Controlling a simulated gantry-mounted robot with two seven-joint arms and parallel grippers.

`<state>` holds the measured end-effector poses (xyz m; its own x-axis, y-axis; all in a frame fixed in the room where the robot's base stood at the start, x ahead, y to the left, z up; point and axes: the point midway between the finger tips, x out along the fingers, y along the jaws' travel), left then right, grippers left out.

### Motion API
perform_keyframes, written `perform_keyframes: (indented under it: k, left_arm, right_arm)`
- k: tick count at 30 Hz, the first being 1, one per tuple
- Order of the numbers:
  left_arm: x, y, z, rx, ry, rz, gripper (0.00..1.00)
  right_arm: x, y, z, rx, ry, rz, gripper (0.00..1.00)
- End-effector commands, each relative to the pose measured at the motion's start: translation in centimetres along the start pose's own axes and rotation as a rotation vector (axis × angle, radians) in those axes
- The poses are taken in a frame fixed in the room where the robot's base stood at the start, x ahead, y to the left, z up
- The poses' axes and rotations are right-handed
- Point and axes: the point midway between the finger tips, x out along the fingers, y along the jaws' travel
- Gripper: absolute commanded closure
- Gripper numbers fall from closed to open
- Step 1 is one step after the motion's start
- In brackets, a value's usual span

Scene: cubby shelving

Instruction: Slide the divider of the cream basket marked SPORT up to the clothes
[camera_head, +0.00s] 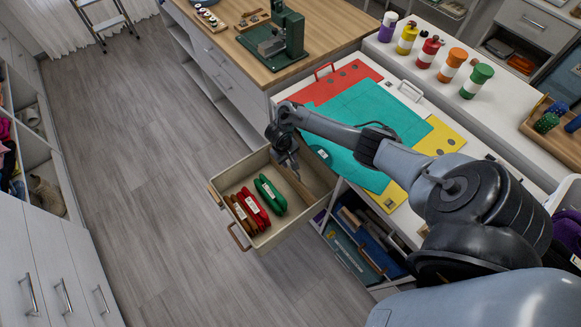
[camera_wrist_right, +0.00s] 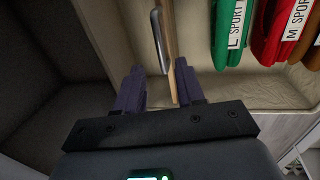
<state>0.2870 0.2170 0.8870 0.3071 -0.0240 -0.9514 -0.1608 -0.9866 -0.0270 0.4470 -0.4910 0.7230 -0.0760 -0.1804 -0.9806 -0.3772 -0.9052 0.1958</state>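The cream basket (camera_head: 283,229) sticks out of the shelving like a pulled-out drawer; no SPORT mark on it is readable. Folded green (camera_head: 270,194), red (camera_head: 254,208) and brown (camera_head: 239,215) clothes stand in its front part, with SPORT tags readable in the wrist view. The thin wooden divider (camera_wrist_right: 172,50) stands upright across the basket, with a clear gap to the green garment (camera_wrist_right: 230,35). My right gripper (camera_wrist_right: 161,88) is open, with one finger on each side of the divider; a space shows between the left finger and the divider. My left gripper is not in view.
A worktop with teal, red and yellow sheets (camera_head: 365,115) lies behind the basket. Blue and green items fill the cubby (camera_head: 365,245) to its right. Coloured bottles (camera_head: 430,52) stand farther back. The floor (camera_head: 130,150) left of the basket is clear.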

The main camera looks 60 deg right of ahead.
Motion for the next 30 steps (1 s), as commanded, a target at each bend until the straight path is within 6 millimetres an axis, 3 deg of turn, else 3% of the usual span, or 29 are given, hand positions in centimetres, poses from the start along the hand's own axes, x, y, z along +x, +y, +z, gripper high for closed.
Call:
perform_keyframes:
  k: [3, 9, 24, 30]
  left_arm:
    - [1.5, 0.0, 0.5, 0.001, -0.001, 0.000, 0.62]
    - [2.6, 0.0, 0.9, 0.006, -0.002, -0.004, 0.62]
    - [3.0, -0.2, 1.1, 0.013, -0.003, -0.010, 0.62]
    - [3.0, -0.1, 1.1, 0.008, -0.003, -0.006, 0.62]
  right_arm:
    - [2.5, 0.0, 0.0, 0.001, -0.001, 0.001, 0.62]
    - [4.6, 0.0, 0.0, 0.000, 0.000, 0.000, 0.62]
    - [5.5, 0.0, 0.0, -0.001, 0.002, 0.000, 0.62]
    - [5.5, 0.0, 0.0, -0.001, 0.002, 0.000, 0.93]
